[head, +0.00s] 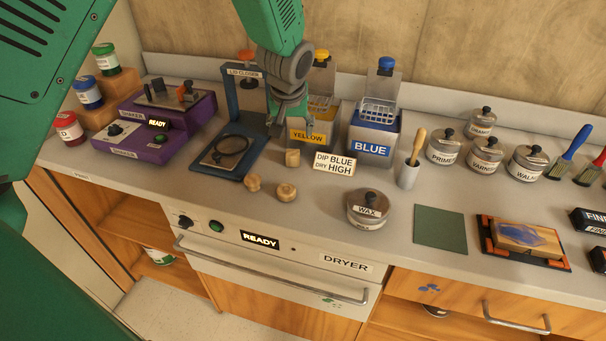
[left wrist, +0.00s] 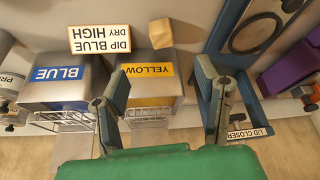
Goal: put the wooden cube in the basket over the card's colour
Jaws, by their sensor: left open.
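The wooden cube (head: 292,157) sits on the counter in front of the yellow tank (head: 311,136); it also shows in the left wrist view (left wrist: 160,33). The card (head: 335,163) reads "DIP BLUE DRY HIGH". The blue tank (head: 371,147) stands right of the yellow one, with a wire basket (head: 379,111) above it. A second wire basket (head: 320,103) is above the yellow tank, partly hidden by my arm. My left gripper (head: 286,116) is open and empty, pointing down beside the yellow tank; its spread fingers (left wrist: 160,74) show in the left wrist view. My right gripper is out of view.
The lid closer (head: 236,148) stands left of my left gripper. Two round wooden pieces (head: 253,183) (head: 286,191) lie near the cube. A wax tin (head: 367,210) and a brush cup (head: 408,174) are to the right. The counter front left of the wax tin is mostly clear.

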